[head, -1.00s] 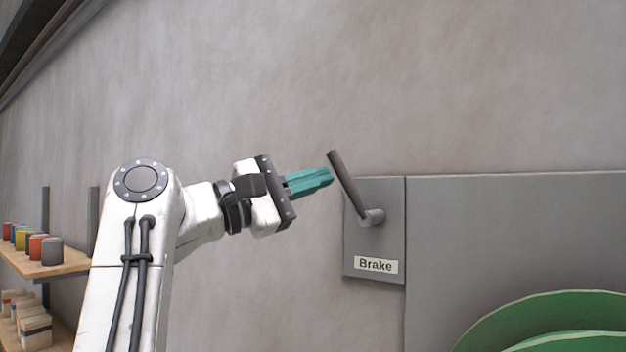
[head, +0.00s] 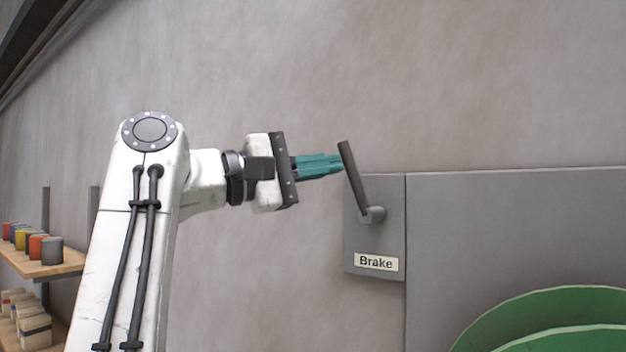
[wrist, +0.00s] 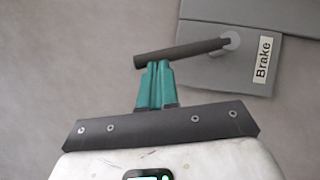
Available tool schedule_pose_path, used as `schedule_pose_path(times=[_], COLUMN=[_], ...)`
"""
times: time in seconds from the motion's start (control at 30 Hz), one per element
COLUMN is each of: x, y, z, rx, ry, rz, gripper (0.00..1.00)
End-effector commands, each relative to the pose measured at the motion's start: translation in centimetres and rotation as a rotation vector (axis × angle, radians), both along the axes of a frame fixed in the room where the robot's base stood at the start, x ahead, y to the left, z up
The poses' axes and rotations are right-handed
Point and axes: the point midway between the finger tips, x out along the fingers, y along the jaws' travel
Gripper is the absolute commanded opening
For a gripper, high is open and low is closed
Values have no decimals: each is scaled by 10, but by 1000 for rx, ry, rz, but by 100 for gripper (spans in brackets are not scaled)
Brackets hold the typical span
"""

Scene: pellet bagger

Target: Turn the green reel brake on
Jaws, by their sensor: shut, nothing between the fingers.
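The brake lever (head: 354,179) is a dark grey bar on a round pivot, mounted on a grey plate (head: 360,252) labelled "Brake". It points up and leans slightly left in the head view. My gripper (head: 340,163) has teal fingers, shut and empty, with the tips at the left side of the lever's upper part. In the wrist view the shut fingertips (wrist: 154,66) meet the side of the lever (wrist: 180,52) near its free end, seemingly touching. The green reel (head: 560,312) shows partly at the lower right of the head view.
A large grey panel (head: 520,225) adjoins the brake plate on the right. A shelf (head: 50,268) with several coloured cans and cartons stands at the far left. The wall (head: 300,70) above and left of the lever is bare.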

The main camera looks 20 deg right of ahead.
Motion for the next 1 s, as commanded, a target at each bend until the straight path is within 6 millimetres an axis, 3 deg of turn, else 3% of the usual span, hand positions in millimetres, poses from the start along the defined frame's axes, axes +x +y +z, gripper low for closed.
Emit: schedule_pose_path(times=[0.4, 1.0], x=[-25, -53], y=[-19, -39], z=[17, 18], rx=[229, 461], ry=[-315, -634], rz=[-1, -1], gripper=[0, 0])
